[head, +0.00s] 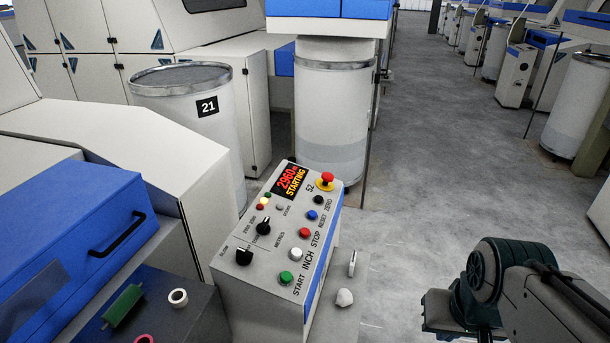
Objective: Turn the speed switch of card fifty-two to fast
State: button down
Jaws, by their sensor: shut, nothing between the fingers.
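The control panel of card fifty-two (230,285) stands in the middle of the head view, its sloped top facing me and marked 52. The speed switch (244,257) is a black knob at the panel's lower left, with the word SLOW beside it; which way it points is too small to tell. A second black knob (263,228) sits just above it. The display (291,181) reads about 2960 m and STARTING in red and yellow. My arm shows at the lower right, well apart from the panel; my gripper's fingers cannot be seen.
Green, white and red buttons and a red mushroom button (327,178) crowd the panel's right side. A can marked 21 (190,130) stands behind left. A blue cover (60,240) is at left.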

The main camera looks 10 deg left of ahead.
aim_at(244, 257)
jog(key=u, duration=1.45)
jog(key=i, duration=0.15)
jog(key=u, duration=0.1)
jog(key=k, duration=0.45)
jog(key=z, duration=0.55)
jog(key=i, duration=1.1)
jog(key=u, duration=0.65)
